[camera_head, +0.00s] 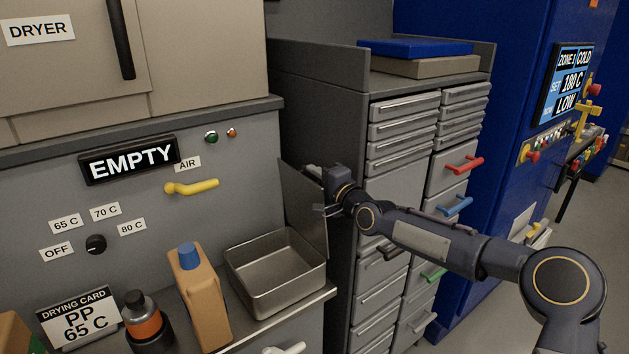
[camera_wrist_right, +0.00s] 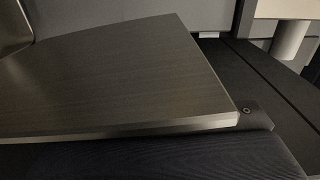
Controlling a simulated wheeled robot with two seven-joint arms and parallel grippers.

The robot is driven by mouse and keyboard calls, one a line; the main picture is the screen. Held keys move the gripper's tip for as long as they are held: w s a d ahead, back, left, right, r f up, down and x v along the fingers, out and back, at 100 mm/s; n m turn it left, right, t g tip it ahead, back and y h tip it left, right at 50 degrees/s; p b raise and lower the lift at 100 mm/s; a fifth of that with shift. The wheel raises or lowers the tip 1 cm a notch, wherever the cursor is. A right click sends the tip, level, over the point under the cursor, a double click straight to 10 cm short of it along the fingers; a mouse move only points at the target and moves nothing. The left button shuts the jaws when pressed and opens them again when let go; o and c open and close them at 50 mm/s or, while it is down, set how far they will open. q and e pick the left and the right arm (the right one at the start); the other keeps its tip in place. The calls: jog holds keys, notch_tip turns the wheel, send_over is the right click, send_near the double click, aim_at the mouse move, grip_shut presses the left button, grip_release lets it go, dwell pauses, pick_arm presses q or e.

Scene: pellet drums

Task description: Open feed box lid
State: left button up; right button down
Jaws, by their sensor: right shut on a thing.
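The feed box (camera_head: 238,278) is an open-topped metal box on the ledge at the dryer's front. Its lid (camera_head: 303,212) is a dark grey panel that stands steeply up along the box's right side, so the inside of the box shows and looks empty. My right gripper (camera_head: 322,190) is at the lid's upper right edge and shut on it. In the right wrist view the lid (camera_wrist_right: 120,75) fills much of the picture, and a dark finger shows by its corner. My left gripper is not in view.
An orange-brown bottle with a blue cap (camera_head: 200,298) and a dark bottle with an orange band (camera_head: 145,322) stand left of the box. A grey drawer cabinet (camera_head: 320,100) stands close behind the lid. A yellow air handle (camera_head: 192,187) sticks out above the box.

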jog(key=shift+w+d, duration=0.1)
jog(key=shift+d, duration=0.05)
jog(key=c, duration=1.3)
grip_release()
jog(key=b+v, duration=0.3)
jog(key=v, duration=0.4)
jog(key=shift+s+d, duration=0.2)
jog(key=shift+s, duration=0.15)
